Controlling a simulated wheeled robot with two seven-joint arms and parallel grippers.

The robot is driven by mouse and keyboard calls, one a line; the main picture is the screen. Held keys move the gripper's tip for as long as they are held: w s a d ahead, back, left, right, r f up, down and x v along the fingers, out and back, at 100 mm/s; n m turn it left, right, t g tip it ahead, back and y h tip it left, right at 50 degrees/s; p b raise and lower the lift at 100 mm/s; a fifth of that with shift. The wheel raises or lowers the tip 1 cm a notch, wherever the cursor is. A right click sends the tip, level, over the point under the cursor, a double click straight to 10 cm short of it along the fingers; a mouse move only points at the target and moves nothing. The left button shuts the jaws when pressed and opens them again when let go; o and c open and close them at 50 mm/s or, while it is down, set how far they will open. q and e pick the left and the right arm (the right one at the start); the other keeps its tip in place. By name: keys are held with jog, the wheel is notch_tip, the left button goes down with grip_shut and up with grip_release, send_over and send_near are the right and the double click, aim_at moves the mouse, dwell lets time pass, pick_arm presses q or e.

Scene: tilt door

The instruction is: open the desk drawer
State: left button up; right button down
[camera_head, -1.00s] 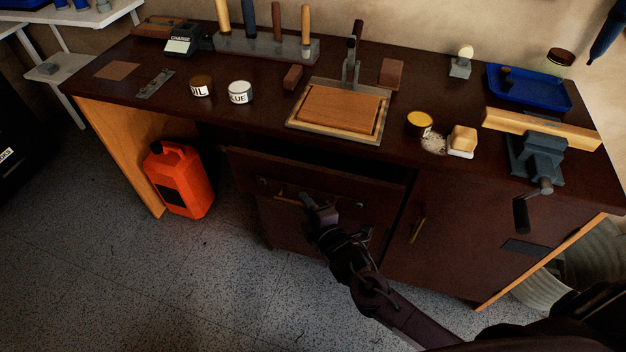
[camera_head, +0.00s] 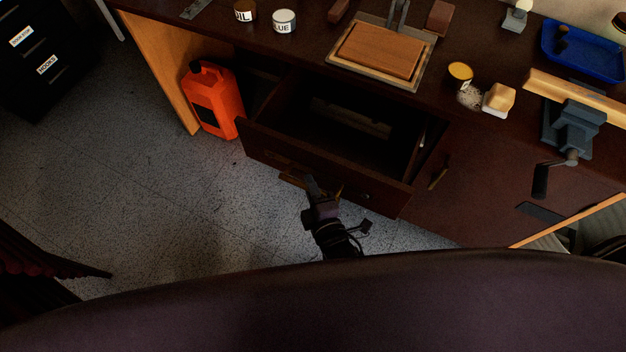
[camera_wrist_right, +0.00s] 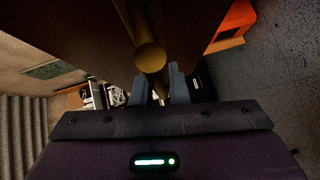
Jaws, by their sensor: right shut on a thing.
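The desk drawer (camera_head: 325,165) is pulled well out from under the dark desk top, and its inside shows in the head view. A light wooden piece lies inside it, partly in shadow. My right gripper (camera_head: 312,187) is at the drawer's front, shut on the brass handle (camera_head: 292,180). In the right wrist view the handle bar (camera_wrist_right: 150,57) runs between the two fingers of the right gripper (camera_wrist_right: 160,85). My left gripper is not seen in either view.
A red-orange canister (camera_head: 212,100) stands on the floor left of the drawer. A cupboard door with a brass handle (camera_head: 438,176) is to the right. A blue vise (camera_head: 572,130) with a hanging crank sits on the desk. Grey floor (camera_head: 150,200) before the drawer's left is clear.

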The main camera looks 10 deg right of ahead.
jog(key=shift+s+a+f, duration=0.1)
jog(key=c, duration=1.4)
grip_release()
jog(key=v, duration=0.7)
jog(key=shift+s, duration=0.35)
